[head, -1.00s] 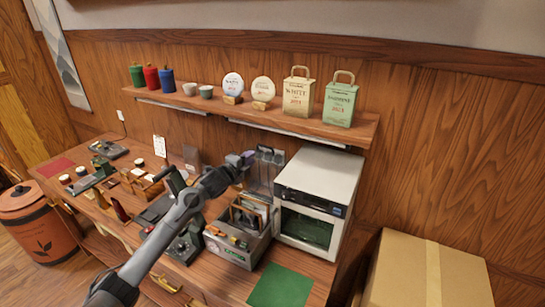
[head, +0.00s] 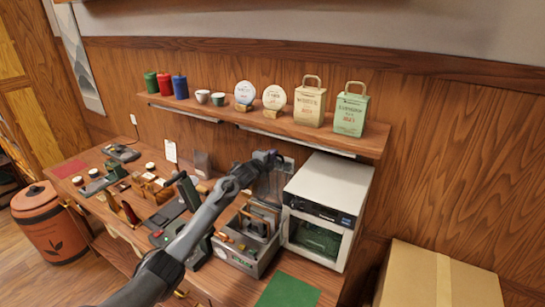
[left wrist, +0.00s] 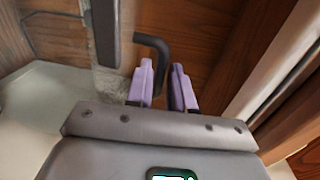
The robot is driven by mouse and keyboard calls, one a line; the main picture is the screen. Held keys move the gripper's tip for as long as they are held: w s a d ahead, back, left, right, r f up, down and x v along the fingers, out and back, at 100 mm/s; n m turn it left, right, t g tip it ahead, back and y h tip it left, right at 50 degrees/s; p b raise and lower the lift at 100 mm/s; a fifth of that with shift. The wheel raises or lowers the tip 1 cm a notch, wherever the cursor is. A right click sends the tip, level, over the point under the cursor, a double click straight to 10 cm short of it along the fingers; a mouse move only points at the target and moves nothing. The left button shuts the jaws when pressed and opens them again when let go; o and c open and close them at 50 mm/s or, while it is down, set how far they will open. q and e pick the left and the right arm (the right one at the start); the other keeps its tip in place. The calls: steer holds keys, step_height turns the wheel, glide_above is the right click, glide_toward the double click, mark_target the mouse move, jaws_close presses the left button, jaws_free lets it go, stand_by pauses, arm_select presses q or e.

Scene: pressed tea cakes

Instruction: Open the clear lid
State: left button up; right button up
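The clear lid (head: 268,187) stands upright at the back of the grey open-topped box (head: 240,262) in the head view. It also shows in the left wrist view as a see-through panel (left wrist: 108,80) with a dark bent handle (left wrist: 152,45). My left gripper (head: 272,158) is at the top of the lid. The handle's lower end is hidden by the fingers. My right gripper is not in view.
A white oven-like cabinet (head: 326,185) stands close right of the box. A shelf (head: 270,125) with bags, tins and cups hangs above. A green mat (head: 288,292) lies in front. Small tools and trays crowd the bench to the left.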

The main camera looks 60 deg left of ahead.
arm_select(q)
steer(key=shift+w+a, duration=0.1)
steer(key=shift+w, duration=0.1)
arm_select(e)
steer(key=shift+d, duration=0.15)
arm_select(q)
jaws_close()
